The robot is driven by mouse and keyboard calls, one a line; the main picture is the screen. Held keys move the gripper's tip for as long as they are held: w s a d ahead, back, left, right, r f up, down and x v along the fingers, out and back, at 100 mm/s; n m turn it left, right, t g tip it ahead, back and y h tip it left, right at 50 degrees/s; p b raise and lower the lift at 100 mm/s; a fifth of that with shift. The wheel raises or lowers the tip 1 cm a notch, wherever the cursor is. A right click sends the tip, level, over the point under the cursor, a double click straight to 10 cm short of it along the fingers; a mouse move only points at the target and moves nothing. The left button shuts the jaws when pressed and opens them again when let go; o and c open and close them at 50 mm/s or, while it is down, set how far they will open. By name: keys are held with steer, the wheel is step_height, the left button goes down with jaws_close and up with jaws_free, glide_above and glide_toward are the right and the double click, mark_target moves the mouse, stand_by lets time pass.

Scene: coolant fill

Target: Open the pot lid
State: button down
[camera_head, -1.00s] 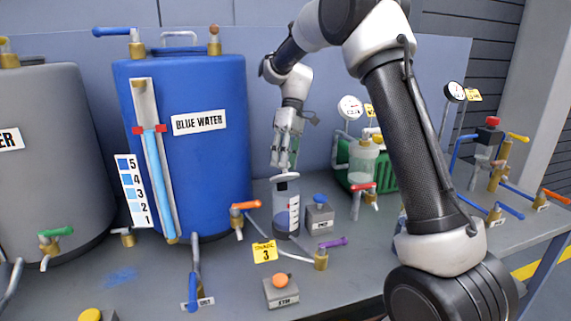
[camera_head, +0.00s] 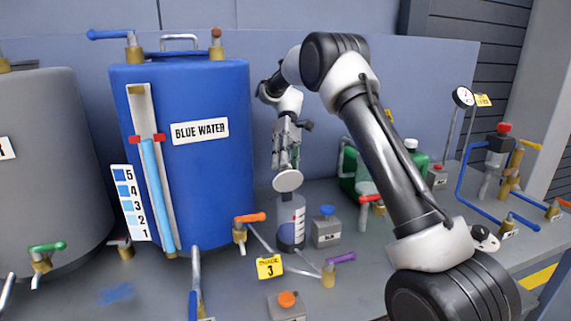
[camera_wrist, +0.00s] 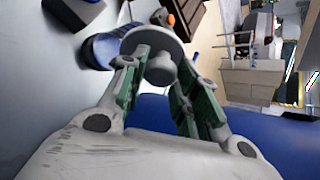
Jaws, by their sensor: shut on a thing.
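My gripper (camera_head: 287,163) points down and is shut on the lid's knob. In the wrist view, the knob (camera_wrist: 160,72) sits between my green-padded fingers, with the lid disc (camera_wrist: 152,40) beyond it. The blue pot (camera_wrist: 100,50) shows partly behind the lid.
The blue tank (camera_head: 205,165) stands close on the left. A small box with a blue knob (camera_head: 327,229) is right of the pot. Taps with orange (camera_head: 250,217) and purple (camera_head: 342,257) handles and a yellow tag (camera_head: 270,267) are in front. A green container (camera_head: 412,160) is behind my arm.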

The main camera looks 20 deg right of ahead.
steer(key=c, duration=1.1)
jaws_free()
